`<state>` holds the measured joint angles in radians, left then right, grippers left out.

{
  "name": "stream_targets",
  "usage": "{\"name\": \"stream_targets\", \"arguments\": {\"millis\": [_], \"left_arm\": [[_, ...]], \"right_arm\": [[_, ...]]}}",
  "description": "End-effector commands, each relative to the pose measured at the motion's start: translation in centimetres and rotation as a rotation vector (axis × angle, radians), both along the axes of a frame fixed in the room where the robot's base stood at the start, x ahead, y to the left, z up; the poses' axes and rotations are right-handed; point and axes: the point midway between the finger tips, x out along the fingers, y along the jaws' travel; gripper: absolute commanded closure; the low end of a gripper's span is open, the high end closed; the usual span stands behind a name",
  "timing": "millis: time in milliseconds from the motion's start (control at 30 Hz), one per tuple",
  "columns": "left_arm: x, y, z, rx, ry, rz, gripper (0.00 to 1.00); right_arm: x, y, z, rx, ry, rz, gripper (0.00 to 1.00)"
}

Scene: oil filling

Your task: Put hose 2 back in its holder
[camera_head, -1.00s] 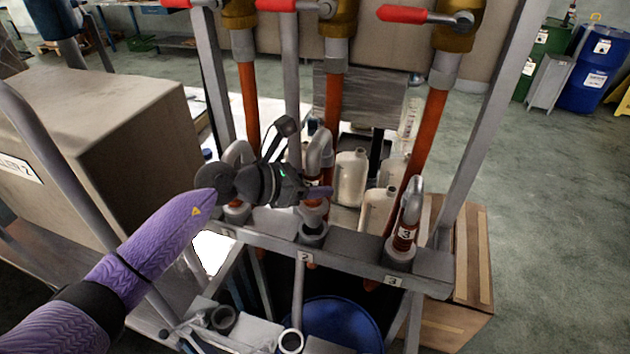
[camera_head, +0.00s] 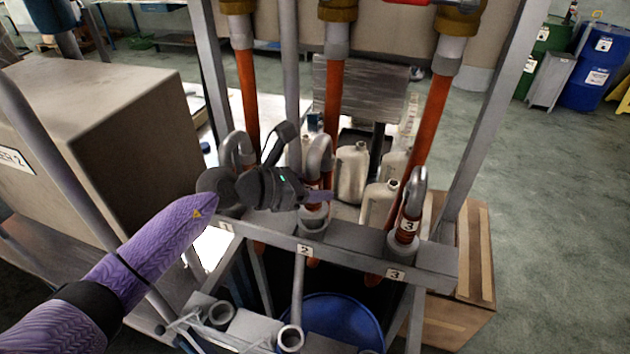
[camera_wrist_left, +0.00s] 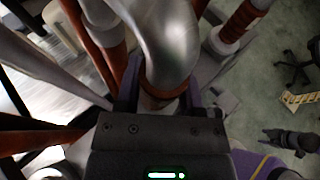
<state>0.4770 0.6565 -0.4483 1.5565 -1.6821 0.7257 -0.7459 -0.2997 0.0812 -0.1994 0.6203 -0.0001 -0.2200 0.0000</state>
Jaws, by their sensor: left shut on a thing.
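Hose 2's grey curved nozzle (camera_head: 322,148) stands upright at the middle holder (camera_head: 312,222), above the label 2. Its lower end appears to be inside the holder's cup; how deep is hidden. My left gripper (camera_head: 314,194) is shut around the nozzle's orange-banded lower part, just above the cup. In the left wrist view the grey nozzle bend (camera_wrist_left: 165,45) rises between my purple fingers (camera_wrist_left: 160,97). A dark gripper-like shape (camera_wrist_left: 290,140) at lower right in that view may be my right gripper; its jaws are too small to read.
Hose 3's nozzle (camera_head: 413,200) stands in the right holder, and hose 1's nozzle (camera_head: 238,152) is at the left, partly behind my gripper. Orange hoses and frame posts rise close by. Beige canisters (camera_head: 352,172) stand behind. A blue drum (camera_head: 345,318) is below.

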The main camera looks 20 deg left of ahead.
Motion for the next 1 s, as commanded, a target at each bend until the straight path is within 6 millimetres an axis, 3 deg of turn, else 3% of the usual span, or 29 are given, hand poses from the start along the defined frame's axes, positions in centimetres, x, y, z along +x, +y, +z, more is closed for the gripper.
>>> {"name": "stream_targets", "arguments": {"millis": [533,833,867,1000], "left_arm": [[0.1,0.0,-2.3,-0.001,-0.004,0.0,1.0],[0.1,0.0,-2.4,-0.001,-0.005,0.001,1.0],[0.1,0.0,-2.4,-0.001,-0.005,0.001,0.49],[0.0,0.0,-2.4,-0.001,-0.004,0.0,0.2]], "right_arm": [[-0.1,0.1,-2.1,0.0,0.002,0.003,0.41],[-0.1,-0.1,-2.2,-0.002,0.004,0.004,0.41],[-0.1,-0.1,-2.2,-0.003,0.003,0.005,0.41],[-0.1,-0.3,-2.2,-0.005,0.004,0.005,0.41]]}}
